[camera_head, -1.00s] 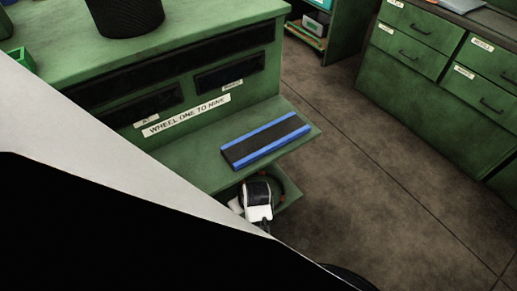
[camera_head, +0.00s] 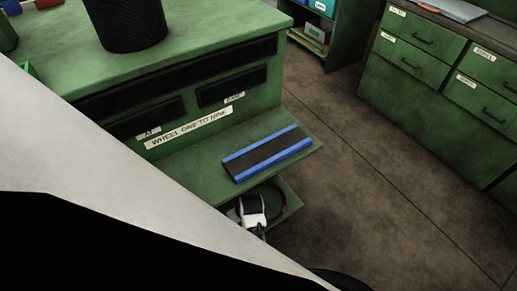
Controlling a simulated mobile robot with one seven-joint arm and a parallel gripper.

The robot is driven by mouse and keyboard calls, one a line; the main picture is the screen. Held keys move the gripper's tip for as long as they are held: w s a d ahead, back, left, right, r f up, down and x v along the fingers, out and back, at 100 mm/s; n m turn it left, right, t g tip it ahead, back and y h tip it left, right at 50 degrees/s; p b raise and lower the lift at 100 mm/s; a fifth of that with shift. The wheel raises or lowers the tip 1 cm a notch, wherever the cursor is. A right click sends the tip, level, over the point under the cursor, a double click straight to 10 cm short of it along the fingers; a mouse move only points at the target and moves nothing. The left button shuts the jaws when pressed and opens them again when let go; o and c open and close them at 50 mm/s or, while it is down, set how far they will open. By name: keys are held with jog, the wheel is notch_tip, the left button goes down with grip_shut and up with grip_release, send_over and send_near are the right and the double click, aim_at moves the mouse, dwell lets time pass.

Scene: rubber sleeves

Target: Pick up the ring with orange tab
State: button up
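My gripper (camera_head: 252,216), a white and black shape, is low at the lower green shelf, just below the front edge of the upper ledge. Its fingers are too small and covered to show whether they are open or shut. A dark round rim (camera_head: 282,204) with faint reddish-brown spots shows on the lower shelf to the right of my gripper. It is partly hidden by the gripper and the ledge. I cannot make out a separate ring or a clear orange tab.
A black mat with blue edges (camera_head: 267,153) lies on the ledge above my gripper. A dark cylindrical container (camera_head: 128,24) stands on the green cabinet top (camera_head: 200,38). Green drawers (camera_head: 435,80) stand at right. The floor (camera_head: 370,200) between is clear. My arm covers the lower left.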

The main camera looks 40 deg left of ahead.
jog(key=c, duration=1.1)
jog(key=shift+r, duration=0.25)
